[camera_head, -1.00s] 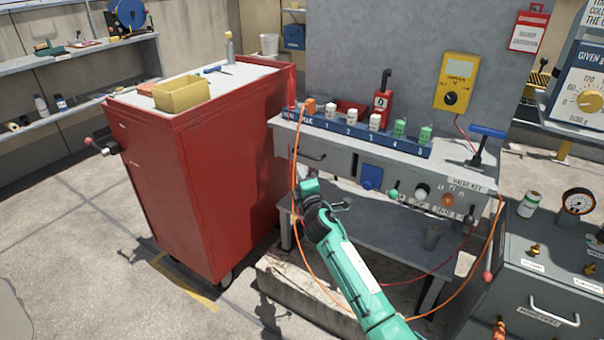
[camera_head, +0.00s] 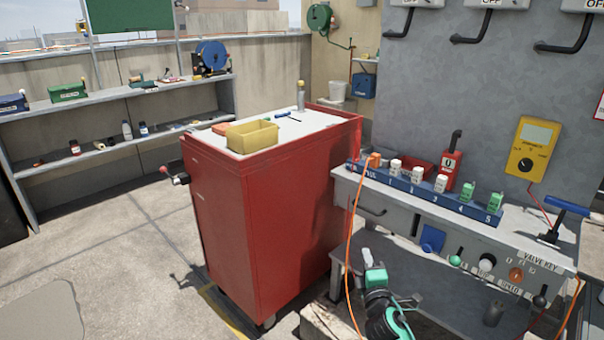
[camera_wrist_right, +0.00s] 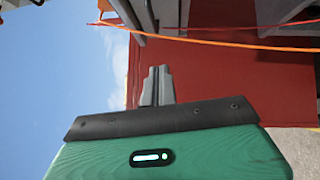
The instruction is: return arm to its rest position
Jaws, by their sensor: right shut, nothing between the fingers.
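My right arm (camera_head: 388,312) enters the head view from the bottom, green and black, in front of the grey workbench. My right gripper (camera_head: 368,257) is at its upper end, in front of the bench's lower part and just right of the orange cable. In the right wrist view the two grey fingers (camera_wrist_right: 157,86) are together and empty, with the red cabinet's side behind them. My left gripper is not in view.
A red tool cabinet (camera_head: 285,210) with a yellow bin (camera_head: 252,137) on top stands left of my right arm. An orange cable (camera_head: 349,255) hangs beside the gripper. The grey workbench (camera_head: 460,243) carries a numbered blue rail (camera_head: 425,197). Open floor lies at left.

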